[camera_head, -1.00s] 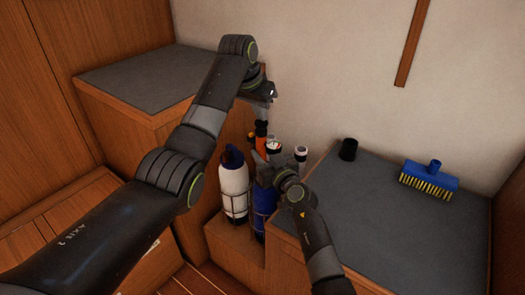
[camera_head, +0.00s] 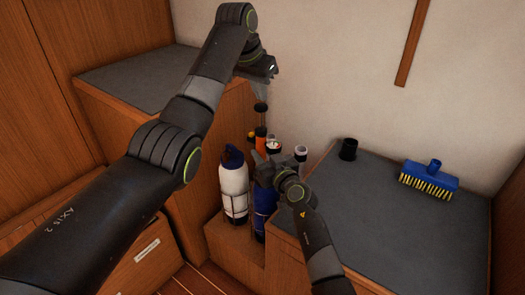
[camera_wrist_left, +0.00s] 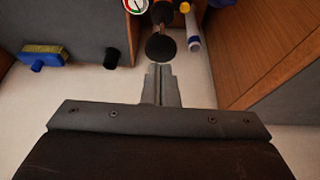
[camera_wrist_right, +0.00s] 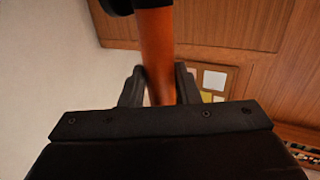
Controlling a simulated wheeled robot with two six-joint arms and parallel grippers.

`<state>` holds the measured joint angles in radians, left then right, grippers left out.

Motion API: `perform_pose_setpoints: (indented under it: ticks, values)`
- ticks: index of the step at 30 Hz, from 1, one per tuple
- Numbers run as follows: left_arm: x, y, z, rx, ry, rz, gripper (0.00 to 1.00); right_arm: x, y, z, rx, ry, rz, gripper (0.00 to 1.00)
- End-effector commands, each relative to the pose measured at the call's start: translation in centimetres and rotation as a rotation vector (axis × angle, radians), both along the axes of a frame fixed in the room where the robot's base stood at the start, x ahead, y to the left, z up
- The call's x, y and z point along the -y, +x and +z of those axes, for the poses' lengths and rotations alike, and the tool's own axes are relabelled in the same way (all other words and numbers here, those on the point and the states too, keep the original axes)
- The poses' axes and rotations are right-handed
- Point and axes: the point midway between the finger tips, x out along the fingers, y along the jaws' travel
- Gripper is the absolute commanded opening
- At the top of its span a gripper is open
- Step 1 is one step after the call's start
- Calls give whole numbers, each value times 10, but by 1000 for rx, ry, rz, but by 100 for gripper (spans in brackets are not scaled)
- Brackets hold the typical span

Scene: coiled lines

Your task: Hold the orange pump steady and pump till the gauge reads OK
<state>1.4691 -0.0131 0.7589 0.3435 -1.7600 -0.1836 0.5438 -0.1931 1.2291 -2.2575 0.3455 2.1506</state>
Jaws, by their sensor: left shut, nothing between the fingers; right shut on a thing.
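The orange pump stands upright in the corner, its orange barrel (camera_wrist_right: 157,50) filling the middle of the right wrist view. My right gripper (camera_wrist_right: 160,72) is shut around that barrel; in the head view it is low beside the bottles. The pump's black round handle (camera_head: 260,106) tops a thin rod and shows as a dark disc in the left wrist view (camera_wrist_left: 160,47). My left gripper (camera_head: 262,92) is shut and empty, fingertips just above the handle; I cannot tell whether they touch. The gauge (camera_wrist_left: 134,4) shows white, red and green, cut off at the edge; its reading is unclear.
A white bottle with a blue top (camera_head: 234,180) stands left of the pump in a rack. A black cup (camera_head: 348,149) and a blue brush (camera_head: 430,178) lie on the right grey counter (camera_head: 385,235). A higher grey-topped locker (camera_head: 130,85) stands left.

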Motion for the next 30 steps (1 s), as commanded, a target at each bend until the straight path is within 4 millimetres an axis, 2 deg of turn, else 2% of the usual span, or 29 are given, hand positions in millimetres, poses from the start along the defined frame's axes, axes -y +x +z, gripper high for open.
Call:
perform_pose_setpoints:
  ticks: [14,30]
  values:
    - [0,0,-1,1,-1,0,0,0,0,0,1,0,0,1]
    - [0,0,-33,-1,1,0,0,0,0,0,1,0,0,1]
